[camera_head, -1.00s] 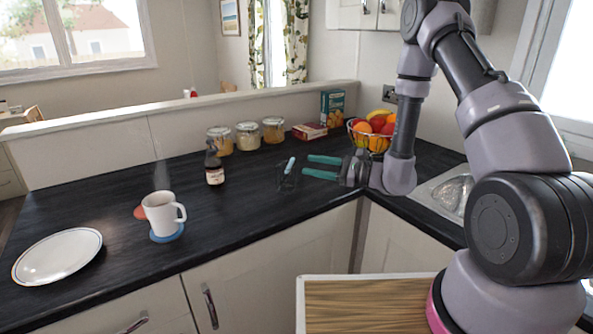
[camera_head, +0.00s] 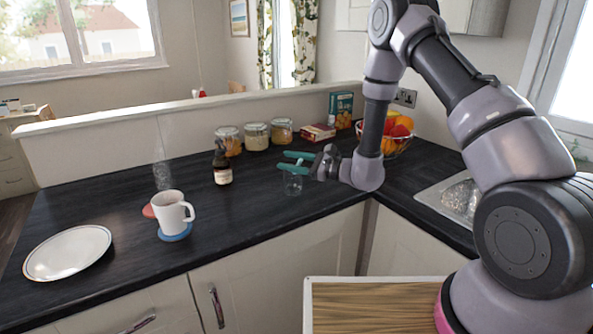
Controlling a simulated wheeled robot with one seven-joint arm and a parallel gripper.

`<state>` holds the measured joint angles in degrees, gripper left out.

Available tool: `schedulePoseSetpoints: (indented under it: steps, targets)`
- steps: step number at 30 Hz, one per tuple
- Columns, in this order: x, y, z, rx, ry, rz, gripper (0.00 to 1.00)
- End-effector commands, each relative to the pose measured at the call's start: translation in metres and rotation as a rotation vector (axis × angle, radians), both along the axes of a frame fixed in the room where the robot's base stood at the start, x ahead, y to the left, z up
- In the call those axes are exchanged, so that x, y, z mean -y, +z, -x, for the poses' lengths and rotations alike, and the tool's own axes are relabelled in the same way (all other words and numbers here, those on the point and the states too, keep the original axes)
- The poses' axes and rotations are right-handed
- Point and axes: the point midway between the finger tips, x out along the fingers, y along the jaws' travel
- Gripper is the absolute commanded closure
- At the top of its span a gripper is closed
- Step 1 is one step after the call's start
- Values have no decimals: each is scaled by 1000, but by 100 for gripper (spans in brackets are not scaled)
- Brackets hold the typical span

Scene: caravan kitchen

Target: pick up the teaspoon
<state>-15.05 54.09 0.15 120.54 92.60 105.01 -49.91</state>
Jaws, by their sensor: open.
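A clear glass (camera_head: 292,184) stands on the dark worktop (camera_head: 245,215). A thin pale handle (camera_head: 296,162), which looks like the teaspoon's, sticks up from it. The teaspoon's bowl is too small and dim to make out. My gripper (camera_head: 282,160) reaches in from the right at the height of the glass's top. Its two teal fingers are open and point left, one behind the handle and one in front of it. The front finger hides part of the handle; I cannot tell whether either finger touches it.
A brown bottle (camera_head: 222,168) stands left of the glass. A mug (camera_head: 172,212) and plate (camera_head: 68,254) are at left. The worktop's front middle is clear.

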Motion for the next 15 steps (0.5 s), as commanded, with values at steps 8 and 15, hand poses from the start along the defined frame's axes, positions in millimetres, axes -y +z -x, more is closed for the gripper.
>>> schedulePoseSetpoints:
  steps: [8, 15]
  targets:
    - [1, 0, 0, 0, 0, 0, 100]
    - [1, 0, 0, 1, 0, 0, 100]
